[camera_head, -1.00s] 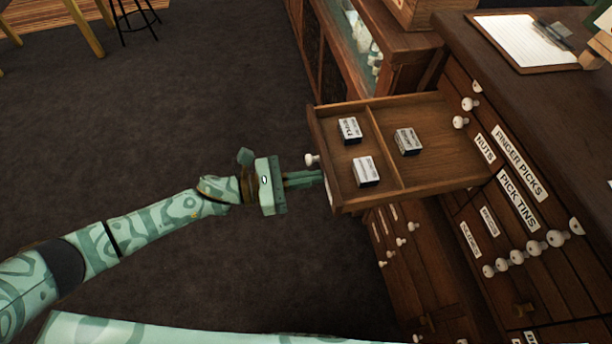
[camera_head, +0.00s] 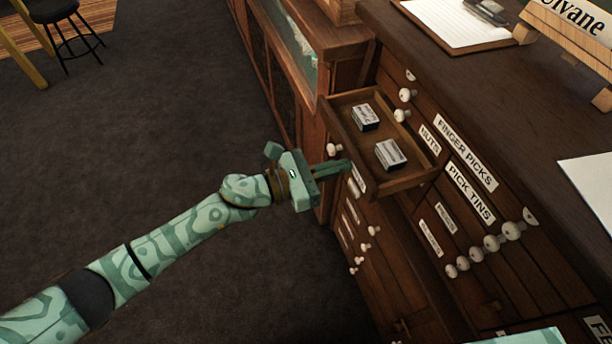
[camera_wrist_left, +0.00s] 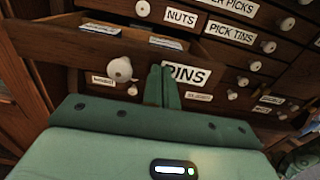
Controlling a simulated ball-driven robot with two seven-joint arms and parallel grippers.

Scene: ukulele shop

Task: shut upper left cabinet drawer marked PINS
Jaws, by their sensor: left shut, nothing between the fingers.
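The PINS drawer (camera_head: 398,178) is partly pulled out of the cabinet's upper left, with small labelled boxes (camera_head: 391,154) inside. In the left wrist view its front shows the PINS label (camera_wrist_left: 186,76) and a white knob (camera_wrist_left: 120,69). My left gripper (camera_head: 345,167) is shut and empty, its fingertips at the drawer front beside the knob. In the left wrist view the fingers (camera_wrist_left: 160,84) stand between the knob and the label, seemingly against the wood.
The wooden cabinet (camera_head: 520,278) has several other drawers with white knobs, including NUTS, FINGER PICKS and PICK TINS. On its top lie a clipboard (camera_head: 455,20) and a white sheet (camera_head: 592,190). A glass-fronted case (camera_head: 292,45) stands behind.

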